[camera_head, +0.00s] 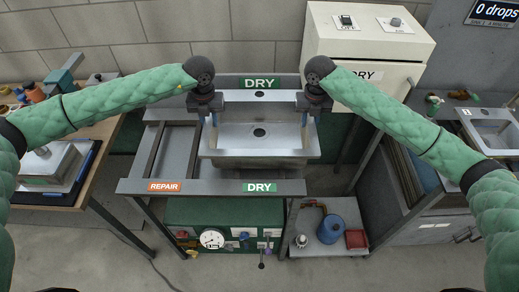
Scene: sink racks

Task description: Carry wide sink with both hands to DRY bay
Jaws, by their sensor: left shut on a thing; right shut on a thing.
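The wide sink (260,133) is a grey steel basin with a drain hole, in the middle of the head view. It is level, at the bay of the grey rack (215,187) marked DRY in green at front and back. I cannot tell whether it rests on the rack or hangs just above it. My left gripper (214,119) is shut on the sink's left rim. My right gripper (304,119) is shut on its right rim. The fingertips are partly hidden by the wrists.
The bay marked REPAIR (165,187), left of the sink, is empty. A white cabinet (365,45) marked DRY stands behind right. A wooden bench (70,180) is at the left. Another sink (493,130) sits at the far right. A low cart (335,225) stands front right.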

